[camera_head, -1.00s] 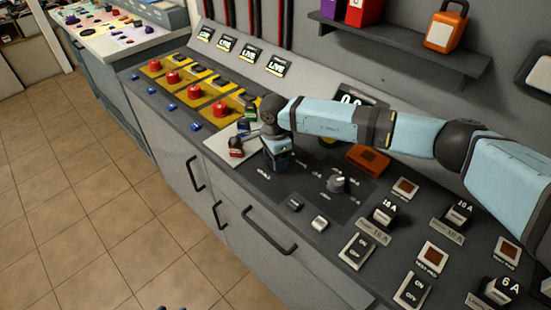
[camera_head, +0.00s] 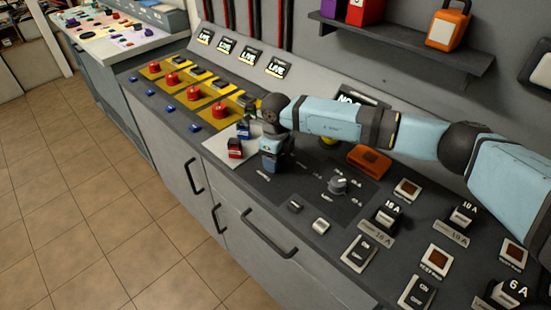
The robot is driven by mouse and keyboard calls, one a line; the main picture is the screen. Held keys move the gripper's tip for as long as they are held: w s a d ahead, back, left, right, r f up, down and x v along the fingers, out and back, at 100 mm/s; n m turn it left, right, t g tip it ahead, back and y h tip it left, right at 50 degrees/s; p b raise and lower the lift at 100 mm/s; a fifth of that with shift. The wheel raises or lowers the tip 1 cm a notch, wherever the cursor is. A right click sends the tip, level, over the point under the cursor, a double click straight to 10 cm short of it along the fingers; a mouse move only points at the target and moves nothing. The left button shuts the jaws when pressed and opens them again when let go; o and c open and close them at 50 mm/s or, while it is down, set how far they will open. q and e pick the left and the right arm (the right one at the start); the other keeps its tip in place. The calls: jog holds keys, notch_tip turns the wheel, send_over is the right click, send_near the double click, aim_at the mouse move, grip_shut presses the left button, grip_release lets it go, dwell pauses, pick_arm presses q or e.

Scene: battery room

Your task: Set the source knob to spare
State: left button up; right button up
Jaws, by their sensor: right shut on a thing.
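My right gripper (camera_head: 270,166) points down onto the dark panel, left of a grey knob with labels around it (camera_head: 338,186). It is shut on what I take to be the source knob, which the gripper hides. A small white label shows on the panel just in front of the gripper. The knob's pointer and the setting it points to cannot be seen. My left gripper is not in view.
A red padlock-like block (camera_head: 235,149) and a blue one (camera_head: 243,131) sit on a pale plate left of the gripper. Red buttons (camera_head: 220,111) on yellow bases stand farther left. An orange box (camera_head: 369,158) lies behind the grey knob. Switches fill the right.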

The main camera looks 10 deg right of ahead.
jog(key=m, duration=0.4)
jog(key=shift+r+m, duration=0.1)
jog(key=shift+m, duration=0.2)
jog(key=shift+w+m, duration=0.1)
jog(key=shift+m, duration=0.5)
jog(key=o, duration=0.9)
